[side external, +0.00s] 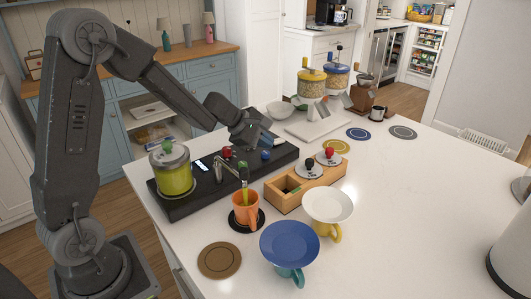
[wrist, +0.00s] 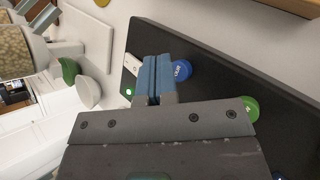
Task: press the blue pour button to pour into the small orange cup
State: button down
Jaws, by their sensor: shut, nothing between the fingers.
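The small orange cup (side external: 245,209) stands upright under the metal spout (side external: 228,168) at the front of the black machine (side external: 190,208). A yellow-green streak runs from the spout down into the cup. The blue button (side external: 266,155) is on the machine's top; it also shows in the wrist view (wrist: 182,70), with white lettering too small to read. My gripper (side external: 267,137) is shut and empty above the machine's far end.
A red button (side external: 227,152) and a green button (wrist: 250,108) are on the machine. A lidded green tank (side external: 172,172) stands at its left end. A wooden box (side external: 300,188), a white-and-yellow cup (side external: 328,208) and a blue-and-teal cup (side external: 289,246) stand in front.

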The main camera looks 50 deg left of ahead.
aim_at(265, 154)
jog(key=shift+r, duration=0.1)
jog(key=shift+r, duration=2.5)
